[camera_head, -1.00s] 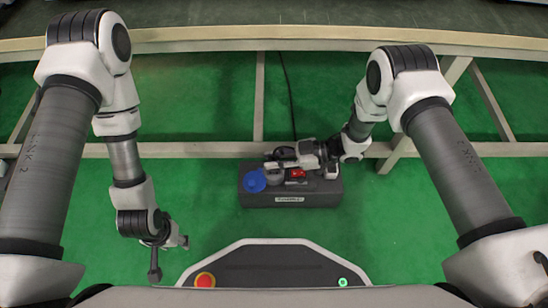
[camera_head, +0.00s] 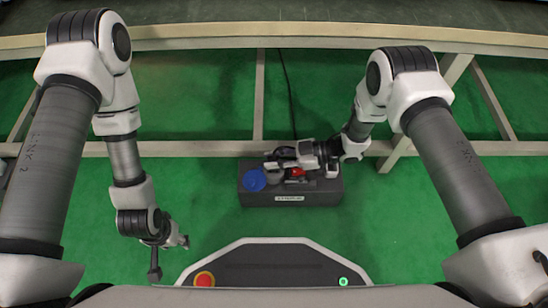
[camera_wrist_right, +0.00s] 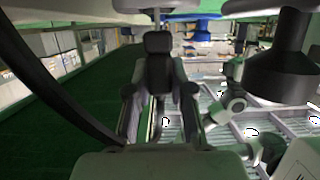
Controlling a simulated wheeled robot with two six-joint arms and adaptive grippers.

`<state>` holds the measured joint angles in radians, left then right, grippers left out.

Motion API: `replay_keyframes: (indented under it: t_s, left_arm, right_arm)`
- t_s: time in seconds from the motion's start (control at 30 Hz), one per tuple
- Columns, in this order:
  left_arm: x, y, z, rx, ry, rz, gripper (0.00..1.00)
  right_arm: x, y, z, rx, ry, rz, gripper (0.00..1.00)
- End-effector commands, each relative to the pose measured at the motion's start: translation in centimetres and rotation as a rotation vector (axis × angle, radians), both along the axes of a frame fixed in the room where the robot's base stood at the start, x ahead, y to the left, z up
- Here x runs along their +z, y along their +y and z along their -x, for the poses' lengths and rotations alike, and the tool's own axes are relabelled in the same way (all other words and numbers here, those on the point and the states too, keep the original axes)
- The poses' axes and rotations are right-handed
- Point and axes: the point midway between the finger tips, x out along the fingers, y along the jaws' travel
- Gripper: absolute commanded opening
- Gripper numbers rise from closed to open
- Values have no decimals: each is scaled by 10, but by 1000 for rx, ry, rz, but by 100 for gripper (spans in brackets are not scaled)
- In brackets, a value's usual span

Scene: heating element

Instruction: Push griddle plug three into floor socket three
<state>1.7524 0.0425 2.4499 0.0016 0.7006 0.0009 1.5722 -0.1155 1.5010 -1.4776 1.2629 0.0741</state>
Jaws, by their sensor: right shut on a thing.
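The dark floor socket box (camera_head: 325,199) sits on the green floor with a pale label on its front. A blue round cap (camera_head: 254,180) is at its left, and a small red part (camera_head: 297,172) shows beside my right gripper. My right gripper (camera_head: 280,163) is low over the box and shut on a dark plug, mostly hidden in the head view. In the right wrist view the dark plug (camera_wrist_right: 158,62) sits between the fingers. Whether it is inside a socket cannot be told. My left gripper (camera_head: 178,241) is away at lower left; its jaws are too small to read.
A pale bench frame (camera_head: 210,149) with a low rail and legs runs behind the box. A black cable (camera_head: 287,90) hangs down behind the box. Green floor is open to the left and right of the box.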

Motion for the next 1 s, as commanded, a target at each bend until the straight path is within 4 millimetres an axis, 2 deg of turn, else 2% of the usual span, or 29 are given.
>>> replay_keyframes:
  t_s: [0.83, 0.87, 0.93, 1.0]
  left_arm:
    - [-17, 0, 0, 0, 0, 0, 47]
    - [-17, 0, 0, 0, 0, 0, 47]
    - [-16, 0, 0, 0, 0, 0, 47]
    - [-16, 0, 0, 0, 0, 0, 47]
  right_arm:
    - [-22, 0, 0, 0, 0, 0, 0]
    - [-22, 0, 0, 0, 0, 0, 25]
    - [-21, 0, 0, 0, 0, 0, 50]
    - [-21, 0, 0, 0, 0, 0, 51]
